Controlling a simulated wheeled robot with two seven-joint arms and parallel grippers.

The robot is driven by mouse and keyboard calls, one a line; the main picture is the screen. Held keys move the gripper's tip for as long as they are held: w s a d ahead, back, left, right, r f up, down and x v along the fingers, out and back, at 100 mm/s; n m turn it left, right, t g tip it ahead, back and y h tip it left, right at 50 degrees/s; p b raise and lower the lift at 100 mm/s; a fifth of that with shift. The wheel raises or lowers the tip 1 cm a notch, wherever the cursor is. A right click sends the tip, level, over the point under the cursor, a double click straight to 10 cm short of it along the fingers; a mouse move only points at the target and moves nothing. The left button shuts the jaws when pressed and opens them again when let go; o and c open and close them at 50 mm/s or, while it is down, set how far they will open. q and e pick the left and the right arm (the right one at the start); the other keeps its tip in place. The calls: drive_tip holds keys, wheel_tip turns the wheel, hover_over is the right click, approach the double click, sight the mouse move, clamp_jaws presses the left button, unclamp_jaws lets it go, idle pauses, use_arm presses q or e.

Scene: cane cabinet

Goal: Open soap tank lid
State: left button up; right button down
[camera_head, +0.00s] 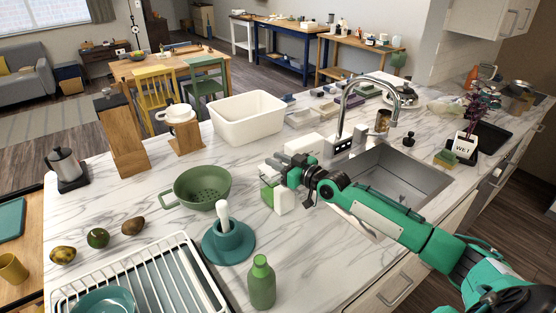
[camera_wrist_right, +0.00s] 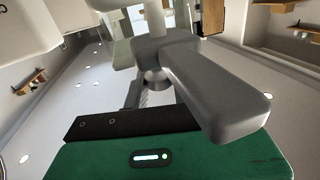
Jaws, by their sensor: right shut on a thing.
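The soap tank (camera_head: 268,194) is a small green and white container on the marble counter, left of the sink. My right gripper (camera_head: 278,172) reaches in from the right and is at the top of the tank. It is shut on what appears to be the tank's lid, which the gripper mostly hides. My left gripper is not in view.
A green colander (camera_head: 200,188) and a teal stand with a white-handled brush (camera_head: 228,240) are left of the tank. A green bottle (camera_head: 261,284) is in front. The faucet (camera_head: 345,110) and sink (camera_head: 400,180) are right. A white basin (camera_head: 248,118) is behind.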

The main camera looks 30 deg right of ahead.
drive_tip(key=p, duration=0.1)
drive_tip(key=r+g+p, duration=0.1)
drive_tip(key=p, duration=0.1)
drive_tip(key=shift+w+r, duration=0.25)
drive_tip(key=shift+w, duration=0.05)
drive_tip(key=shift+w+g+h+p, duration=0.25)
drive_tip(key=shift+g+h+p, duration=0.15)
drive_tip(key=shift+g+p, duration=0.2)
drive_tip(key=shift+w+r+b, duration=0.4)
drive_tip(key=shift+r+b, duration=0.05)
drive_tip(key=shift+b, duration=0.2)
drive_tip(key=shift+w+a+r+b, duration=0.2)
drive_tip(key=shift+w+r+b, duration=0.3)
drive_tip(key=shift+w+b, duration=0.25)
drive_tip(key=shift+w, duration=0.1)
drive_tip(key=c, duration=1.3)
unclamp_jaws()
drive_tip(key=shift+o, duration=0.8)
drive_tip(key=shift+w+f, duration=0.1)
drive_tip(key=shift+f, duration=0.1)
